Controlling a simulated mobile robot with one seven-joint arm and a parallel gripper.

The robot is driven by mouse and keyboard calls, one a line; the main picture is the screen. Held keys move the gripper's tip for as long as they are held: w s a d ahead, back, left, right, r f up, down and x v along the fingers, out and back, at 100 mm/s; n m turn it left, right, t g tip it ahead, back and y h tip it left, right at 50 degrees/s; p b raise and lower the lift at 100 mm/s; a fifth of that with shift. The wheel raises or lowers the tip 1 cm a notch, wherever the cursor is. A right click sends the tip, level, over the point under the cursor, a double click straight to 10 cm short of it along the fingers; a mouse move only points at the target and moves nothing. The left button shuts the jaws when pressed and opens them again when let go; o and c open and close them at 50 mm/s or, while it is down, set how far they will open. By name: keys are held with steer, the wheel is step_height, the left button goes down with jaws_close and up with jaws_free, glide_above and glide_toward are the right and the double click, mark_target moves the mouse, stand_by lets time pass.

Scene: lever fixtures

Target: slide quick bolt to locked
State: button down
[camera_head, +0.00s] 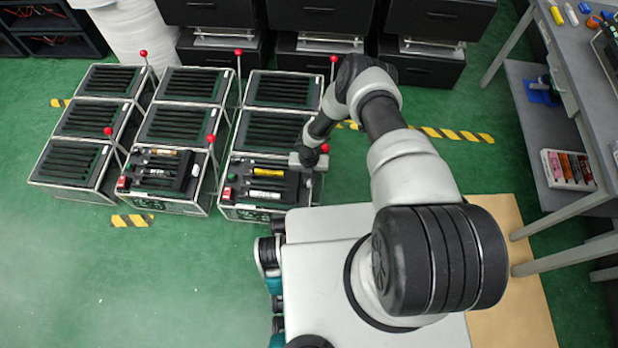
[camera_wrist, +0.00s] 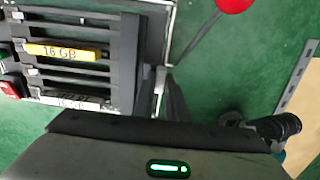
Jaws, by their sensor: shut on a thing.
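My gripper (camera_head: 309,160) is at the right side of the front right lever fixture (camera_head: 262,212), low beside its frame. In the wrist view the gripper (camera_wrist: 164,97) points at the fixture's right edge, with its fingers close together. A small grey metal piece (camera_wrist: 161,78), which looks like the quick bolt, sits between the fingertips. The gripper is shut on it. Most of the bolt is hidden by the fingers and wrist, so I cannot tell its position. The fixture's front shows a yellow cartridge labelled 16 GB (camera_wrist: 66,52) in a dark rack.
A lever with a red ball (camera_wrist: 234,4) rises close to my gripper. Similar fixtures stand in rows to the left and behind, several with red-ball levers. Black cabinets (camera_head: 430,30) stand at the back. A grey workbench (camera_head: 580,60) is at the right. Green floor is free at front left.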

mark_target(294, 179)
steer(key=shift+w+a, duration=0.2)
steer(key=shift+a, duration=0.7)
steer(key=shift+w+a, duration=0.15)
steer(key=shift+a, duration=0.8)
steer(key=shift+w+a, duration=0.2)
steer(key=shift+a, duration=0.7)
steer(key=c, duration=1.8)
jaws_free()
steer(key=shift+o, duration=0.2)
steer(key=shift+r, duration=0.25)
step_height(294, 179, up, 17)
steer(key=p, duration=0.5)
